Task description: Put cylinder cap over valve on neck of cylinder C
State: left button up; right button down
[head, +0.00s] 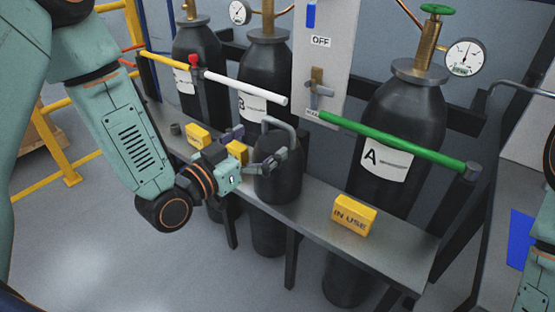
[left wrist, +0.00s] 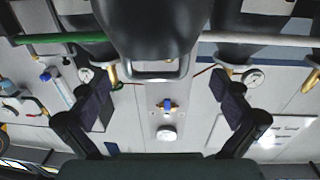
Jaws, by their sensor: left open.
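The cylinder cap (head: 278,178), a dark rounded can with a grey loop handle on top, stands upright at the bench shelf. In the left wrist view the cap (left wrist: 165,28) fills the top middle, its handle hanging into the picture. My left gripper (head: 254,147) is open beside the cap's upper left side, fingers spread towards the handle; I cannot tell whether they touch it. Its fingers also show apart in the left wrist view (left wrist: 165,92). The leftmost dark cylinder (head: 199,62) stands behind the shelf, brass valve (head: 190,9) on top; its letter is not visible. My right gripper is out of view.
Cylinders B (head: 268,55) and A (head: 405,115) stand to the right. Yellow, white and green bars (head: 395,143) cross before the cylinders. Yellow blocks (head: 198,137) and an IN USE block (head: 354,214) sit on the grey shelf (head: 400,240). A yellow railing (head: 70,165) stands left.

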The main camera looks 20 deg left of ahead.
aim_at(278, 126)
pick_arm(q)
jog(key=w+d, duration=0.2)
jog(key=w, duration=0.1)
jog(key=shift+w+d+r+b, duration=0.2)
jog(key=shift+w+r+b, duration=0.05)
jog(key=shift+r+b, duration=0.15)
jog(key=shift+w+f, duration=0.1)
jog(key=shift+w, duration=0.4)
jog(key=shift+s+d, duration=0.15)
jog(key=shift+c, duration=1.3)
jog(key=c, duration=1.5)
